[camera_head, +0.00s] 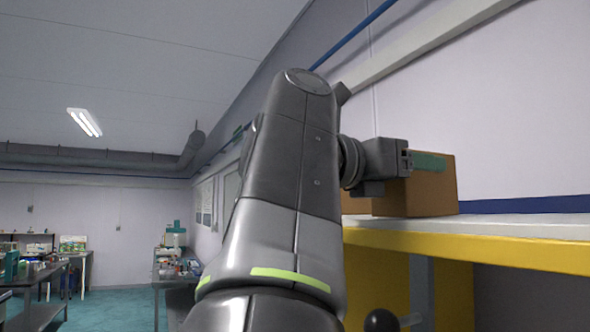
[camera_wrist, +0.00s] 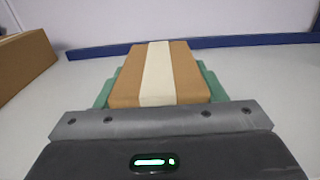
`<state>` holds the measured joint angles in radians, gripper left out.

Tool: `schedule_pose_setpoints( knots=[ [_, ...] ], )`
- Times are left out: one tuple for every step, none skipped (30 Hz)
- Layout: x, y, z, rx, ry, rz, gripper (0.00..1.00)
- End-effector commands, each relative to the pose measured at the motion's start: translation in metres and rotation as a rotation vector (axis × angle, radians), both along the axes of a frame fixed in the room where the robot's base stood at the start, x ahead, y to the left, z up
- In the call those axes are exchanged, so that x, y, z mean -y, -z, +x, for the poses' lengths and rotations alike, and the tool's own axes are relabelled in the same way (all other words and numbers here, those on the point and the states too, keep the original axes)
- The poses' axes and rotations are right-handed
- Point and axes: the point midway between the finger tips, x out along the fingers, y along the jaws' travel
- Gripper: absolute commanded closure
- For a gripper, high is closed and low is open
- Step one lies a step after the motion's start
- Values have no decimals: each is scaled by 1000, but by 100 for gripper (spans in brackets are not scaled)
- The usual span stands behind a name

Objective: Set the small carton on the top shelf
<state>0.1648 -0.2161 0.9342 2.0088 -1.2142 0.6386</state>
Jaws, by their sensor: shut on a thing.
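The small carton (camera_wrist: 186,80) is brown with a pale tape strip along its top. In the wrist view it sits between the green fingers of my gripper (camera_wrist: 157,72), which is shut on it from both sides. In the head view my gripper (camera_head: 428,162) is over the top shelf (camera_head: 500,226), pointing right towards the wall. A brown box face shows around and below its green finger there; I cannot tell how much of it is the held carton. The carton's underside is hidden, so I cannot tell whether it touches the shelf.
A larger brown box (camera_wrist: 22,66) stands on the shelf at the left of the wrist view, apart from the held carton. A blue band (camera_wrist: 245,41) runs along the back wall. The shelf right of the carton is clear. A yellow beam (camera_head: 480,250) edges the shelf.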

Motion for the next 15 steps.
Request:
schedule_pose_setpoints(
  knots=[
    [0, 1, 0, 1, 0, -1, 77],
    [0, 2, 0, 1, 0, -1, 77],
    [0, 3, 0, 0, 0, 0, 35],
    [0, 3, 0, 0, 0, 0, 29],
    [0, 2, 0, 0, 0, 0, 23],
    [0, 2, 0, 0, 0, 0, 15],
    [0, 2, 0, 0, 0, 0, 15],
    [0, 2, 0, 0, 0, 0, 15],
    [0, 2, 0, 0, 0, 0, 15],
    [0, 2, 0, 0, 0, 0, 15],
    [0, 2, 0, 0, 0, 0, 15],
    [0, 2, 0, 0, 0, 0, 15],
    [0, 2, 0, 0, 0, 0, 15],
    [0, 2, 0, 0, 0, 0, 15],
    [0, 1, 0, 0, 0, 0, 15]
  ],
)
